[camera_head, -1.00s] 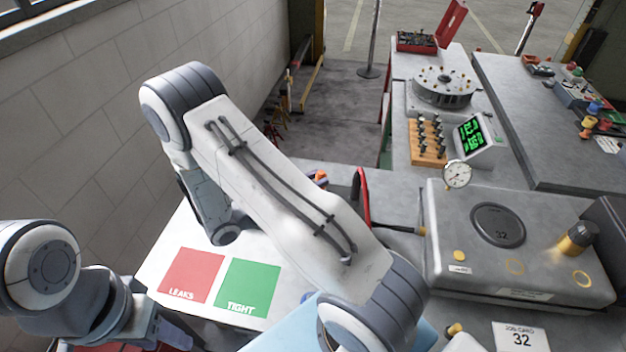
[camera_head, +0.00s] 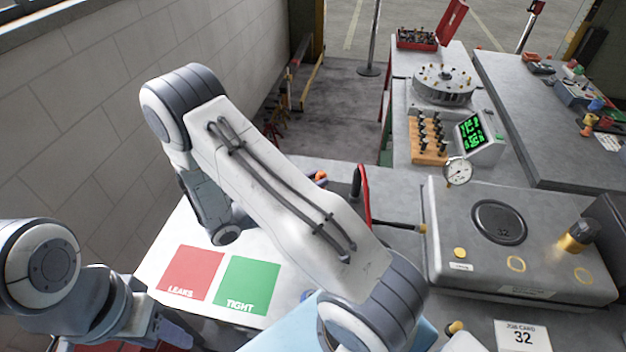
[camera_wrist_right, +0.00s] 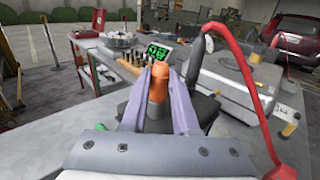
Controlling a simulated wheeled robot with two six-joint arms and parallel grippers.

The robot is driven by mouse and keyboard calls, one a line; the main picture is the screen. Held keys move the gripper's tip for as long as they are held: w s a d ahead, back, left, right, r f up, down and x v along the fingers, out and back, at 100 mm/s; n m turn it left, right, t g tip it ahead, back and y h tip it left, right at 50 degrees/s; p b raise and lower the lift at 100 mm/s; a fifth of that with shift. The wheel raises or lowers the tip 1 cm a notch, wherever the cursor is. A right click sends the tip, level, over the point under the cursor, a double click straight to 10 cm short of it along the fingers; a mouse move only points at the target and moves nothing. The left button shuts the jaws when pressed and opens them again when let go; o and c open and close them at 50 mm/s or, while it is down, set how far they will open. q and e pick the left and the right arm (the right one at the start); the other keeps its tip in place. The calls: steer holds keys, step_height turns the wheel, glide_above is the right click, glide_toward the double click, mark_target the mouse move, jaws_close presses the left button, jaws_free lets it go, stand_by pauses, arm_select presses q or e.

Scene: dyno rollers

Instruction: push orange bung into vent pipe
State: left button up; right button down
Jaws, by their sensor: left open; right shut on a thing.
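The orange bung (camera_wrist_right: 157,84) stands upright between the two purple fingers of my right gripper (camera_wrist_right: 158,98) in the right wrist view. The fingers are shut on it. In the head view its orange tip (camera_head: 321,176) shows just behind my right arm, which hides most of that gripper. My left gripper (camera_head: 172,332) is low at the left in the head view, open, with nothing seen between its fingers. I cannot pick out the vent pipe for certain; the bung and fingers cover part of the area ahead.
A grey tank (camera_head: 455,225) with a dial gauge (camera_head: 457,171) and brass fitting (camera_head: 578,238) stands at right. A red hose (camera_wrist_right: 237,62) arches close on the right. Red (camera_head: 190,273) and green (camera_head: 248,285) pads lie at left. A wooden rack (camera_head: 428,140) and a green display stand behind.

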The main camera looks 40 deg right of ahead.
steer(key=c, duration=0.6)
jaws_free()
steer(key=a+b, duration=0.3)
steer(key=a, duration=0.6)
steer(key=s+a+r+m+y, duration=0.2)
steer(key=s+a+m+y, duration=0.3)
steer(key=s+a+y, duration=0.3)
steer(key=s+a+r+m+t+y, duration=0.1)
steer(key=s+a+r+m+y, duration=0.2)
steer(key=s+a+m+y, duration=0.2)
steer(key=s+a+y, duration=0.3)
steer(key=a+y, duration=0.3)
steer(key=shift+s+a, duration=0.2)
steer(key=shift+a, duration=0.15)
